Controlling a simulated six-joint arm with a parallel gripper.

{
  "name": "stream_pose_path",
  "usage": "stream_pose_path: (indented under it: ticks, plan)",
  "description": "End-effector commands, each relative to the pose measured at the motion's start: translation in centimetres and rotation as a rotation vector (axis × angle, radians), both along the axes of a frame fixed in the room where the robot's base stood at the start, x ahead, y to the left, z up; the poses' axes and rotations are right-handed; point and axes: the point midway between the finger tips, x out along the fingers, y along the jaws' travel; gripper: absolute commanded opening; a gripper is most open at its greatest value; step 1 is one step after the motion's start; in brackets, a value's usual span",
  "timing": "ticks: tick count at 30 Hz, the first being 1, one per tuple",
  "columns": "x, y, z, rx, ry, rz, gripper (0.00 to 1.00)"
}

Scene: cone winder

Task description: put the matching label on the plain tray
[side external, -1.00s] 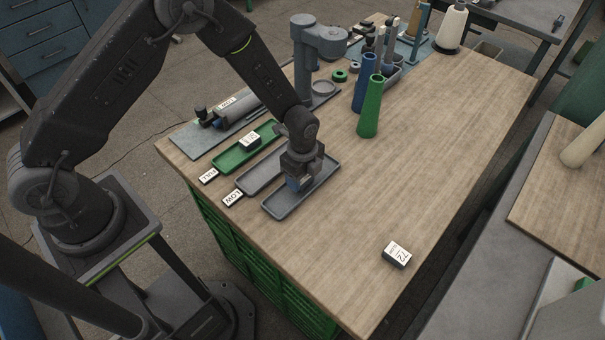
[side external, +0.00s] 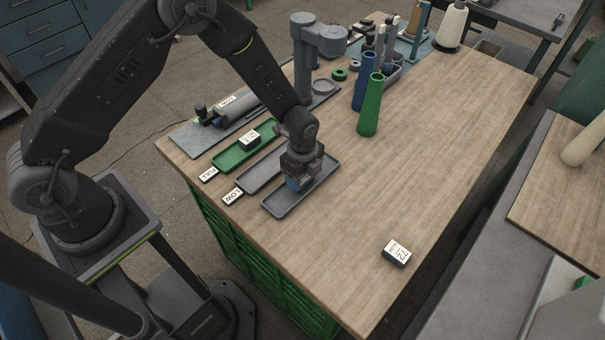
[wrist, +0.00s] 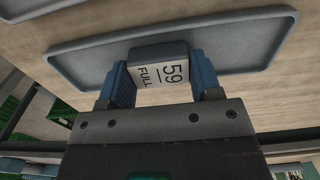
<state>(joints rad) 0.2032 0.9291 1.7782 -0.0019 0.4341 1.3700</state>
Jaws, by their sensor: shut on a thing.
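The plain grey tray (side external: 277,206) is the nearest of three trays in the side external view and has no tag at its end. My gripper (side external: 294,184) is low over it. In the wrist view my gripper (wrist: 160,80) is shut on a dark block with a white face (wrist: 162,75) reading "59" and "FULL". This block sits over the same tray (wrist: 235,45); I cannot tell whether it touches the tray floor. A FULL tag (side external: 208,175) lies at the end of the green tray (side external: 226,160), and a LOW tag (side external: 232,196) at the end of the middle grey tray (side external: 251,183).
A white-topped block (side external: 249,137) sits in the green tray. Another block (side external: 396,252), marked "72", lies alone at the front right. Green (side external: 370,105) and blue (side external: 363,85) cones stand behind. The table's right side is largely clear.

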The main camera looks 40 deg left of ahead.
Motion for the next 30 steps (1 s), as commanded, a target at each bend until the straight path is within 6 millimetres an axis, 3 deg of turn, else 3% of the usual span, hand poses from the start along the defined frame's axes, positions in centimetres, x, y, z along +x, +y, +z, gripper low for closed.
stream_pose_path:
  ticks: [3,4,12,17,21,30]
  plan:
    - [0.01,0.0,0.01,0.0,0.0,0.0,0.36]
    - [0.01,0.0,0.01,0.0,0.0,0.0,0.61]
    - [0.01,0.0,0.02,0.0,0.0,0.0,0.87]
    - [0.0,0.0,0.01,0.0,0.0,0.0,0.88]
    - [0.0,0.0,0.01,0.0,0.0,0.0,1.0]
    - [0.0,0.0,0.01,0.0,0.0,0.0,1.0]
